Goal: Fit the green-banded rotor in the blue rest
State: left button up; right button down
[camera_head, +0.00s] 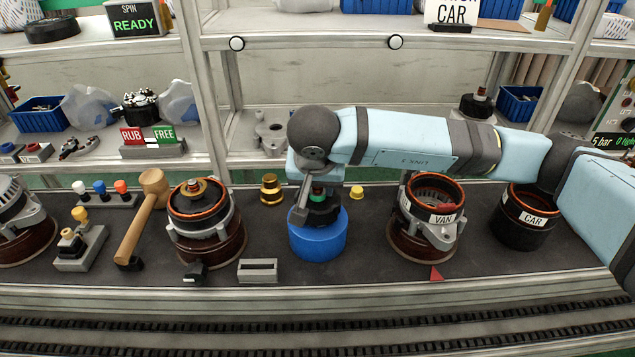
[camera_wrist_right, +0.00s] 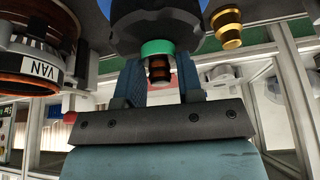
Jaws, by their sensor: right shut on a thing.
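The green-banded rotor (camera_head: 322,214) is a dark cylinder with a green band near its top, partly hidden by my gripper. It stands about upright at the top of the blue rest (camera_head: 318,242), a round blue block in the middle of the bench. I cannot tell if it is fully seated. My right gripper (camera_head: 308,200) comes down from above and is shut on the rotor. In the right wrist view its two fingers (camera_wrist_right: 160,75) flank the rotor's shaft below the green band (camera_wrist_right: 158,47). My left gripper is not in view.
A housing labelled VAN (camera_head: 428,215) and a CAR ring (camera_head: 525,217) stand to the right. A housing with a rotor (camera_head: 206,225), a wooden mallet (camera_head: 142,215) and a brass piece (camera_head: 270,190) stand left. A small yellow piece (camera_head: 357,192) is close by. A slotted grey block (camera_head: 258,270) lies in front.

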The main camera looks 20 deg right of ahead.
pick_arm(q)
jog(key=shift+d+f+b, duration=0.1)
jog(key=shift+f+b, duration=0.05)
jog(key=shift+b, duration=0.25)
pick_arm(e)
jog(key=shift+f, duration=0.3)
jog(key=c, duration=0.7)
grip_release()
jog(key=shift+r, duration=0.1)
jog(key=shift+s+f, duration=0.1)
jog(key=shift+f, duration=0.2)
pick_arm(q)
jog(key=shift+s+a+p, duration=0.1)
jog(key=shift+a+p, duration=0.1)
jog(key=shift+p, duration=0.45)
pick_arm(e)
jog(key=v, duration=1.4)
jog(key=shift+r, duration=0.1)
